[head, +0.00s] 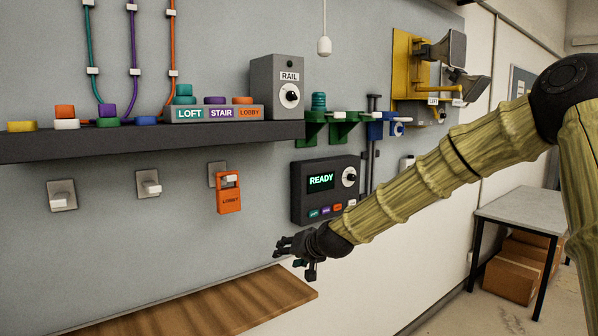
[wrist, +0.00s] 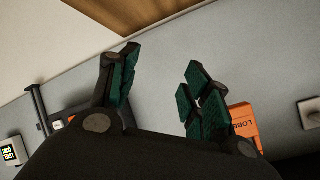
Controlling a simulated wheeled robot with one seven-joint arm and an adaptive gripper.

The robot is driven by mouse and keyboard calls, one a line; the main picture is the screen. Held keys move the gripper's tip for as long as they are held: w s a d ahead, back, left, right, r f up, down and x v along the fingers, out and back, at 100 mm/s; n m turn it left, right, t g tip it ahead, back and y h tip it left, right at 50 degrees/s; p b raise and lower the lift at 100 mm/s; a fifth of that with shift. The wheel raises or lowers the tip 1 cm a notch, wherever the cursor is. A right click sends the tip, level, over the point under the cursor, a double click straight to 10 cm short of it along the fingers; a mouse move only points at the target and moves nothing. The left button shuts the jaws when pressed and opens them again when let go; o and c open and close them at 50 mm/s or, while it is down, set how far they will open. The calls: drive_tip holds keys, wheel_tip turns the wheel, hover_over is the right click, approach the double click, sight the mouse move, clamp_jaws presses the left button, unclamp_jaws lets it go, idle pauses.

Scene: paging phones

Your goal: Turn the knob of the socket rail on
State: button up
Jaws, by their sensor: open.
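The socket rail's knob is a round black-and-white dial (head: 289,96) on the front of a grey box labelled RAIL (head: 276,74). The box stands on the right end of the dark shelf (head: 200,137). My gripper (head: 287,258) is below the shelf, lower than the RAIL box and clear of its knob. In the wrist view its two teal-padded fingers (wrist: 160,97) are apart with nothing between them. The knob is not visible in the wrist view.
A dark panel reading READY (head: 322,180) with its own knob is mounted just above my gripper. An orange LOBBY tag (head: 229,194) hangs on a wall plate; it shows in the wrist view (wrist: 243,122). A wooden ledge (head: 200,308) lies below. Green and blue brackets (head: 345,128) stand right of the box.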

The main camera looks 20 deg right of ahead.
drive_tip(key=w+d+r+t+y, duration=0.1)
drive_tip(key=d+r, duration=0.1)
drive_tip(key=r, duration=0.8)
drive_tip(key=w+d+r+t, duration=0.1)
drive_tip(key=r+t, duration=0.1)
drive_tip(key=r, duration=0.9)
drive_tip(key=t+y+b, duration=0.2)
drive_tip(key=t, duration=0.1)
approach(292, 96)
drive_tip(key=shift+m, duration=0.3)
drive_tip(key=shift+w+d+r+p+x, duration=0.15)
drive_tip(key=shift+p+x, duration=0.5)
drive_tip(key=shift+x, duration=0.8)
drive_tip(key=shift+d+p+x, duration=0.2)
drive_tip(key=shift+p+x, duration=0.45)
drive_tip(key=shift+x, duration=0.75)
drive_tip(key=shift+w+d+r+p+x, duration=0.15)
drive_tip(key=shift+p+x, duration=0.5)
drive_tip(key=shift+x, duration=0.8)
drive_tip(key=shift+s+f, duration=0.1)
drive_tip(key=c, duration=1)
